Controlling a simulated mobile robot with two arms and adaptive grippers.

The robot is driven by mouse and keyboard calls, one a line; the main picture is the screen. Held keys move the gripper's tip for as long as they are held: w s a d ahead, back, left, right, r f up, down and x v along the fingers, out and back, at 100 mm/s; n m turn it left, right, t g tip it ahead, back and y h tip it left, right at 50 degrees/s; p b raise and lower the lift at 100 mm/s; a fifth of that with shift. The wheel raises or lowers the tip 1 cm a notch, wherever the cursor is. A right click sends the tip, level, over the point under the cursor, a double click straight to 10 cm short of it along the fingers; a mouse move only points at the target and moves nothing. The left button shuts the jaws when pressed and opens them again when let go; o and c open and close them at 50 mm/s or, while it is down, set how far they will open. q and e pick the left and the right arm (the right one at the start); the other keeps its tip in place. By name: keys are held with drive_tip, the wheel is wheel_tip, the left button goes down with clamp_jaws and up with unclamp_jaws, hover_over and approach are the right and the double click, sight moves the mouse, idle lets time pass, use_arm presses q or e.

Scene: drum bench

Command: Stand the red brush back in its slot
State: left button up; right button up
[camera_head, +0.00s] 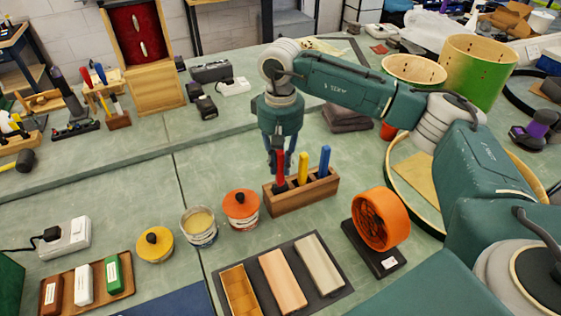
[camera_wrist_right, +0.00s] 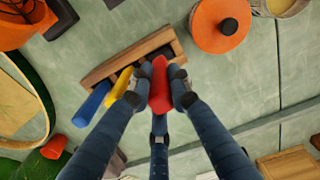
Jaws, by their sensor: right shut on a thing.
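The red brush (camera_head: 280,172) is upright in my right gripper (camera_head: 281,158), at the left end of the wooden brush block (camera_head: 304,201). In the right wrist view the red handle (camera_wrist_right: 159,85) sits between the fingers of the shut gripper (camera_wrist_right: 160,98). Its lower end is hidden, so I cannot tell whether it is inside the left slot or just above it. The yellow brush (camera_head: 303,168) and the blue brush (camera_head: 324,161) stand in the block's other slots. My left gripper is not in view.
An orange-lidded tin (camera_head: 241,210) and an open tin (camera_head: 199,228) stand left of the block. An orange ring-shaped fan (camera_head: 381,219) stands to its right. A dark mat (camera_head: 252,252) with blocks lies in front. The bench behind the block is mostly clear.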

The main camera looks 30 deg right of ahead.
sight(281, 184)
drive_tip(key=shift+f+b, duration=1.3)
drive_tip(key=shift+f, duration=0.4)
drive_tip(key=o, duration=0.9)
drive_tip(key=shift+o, duration=0.2)
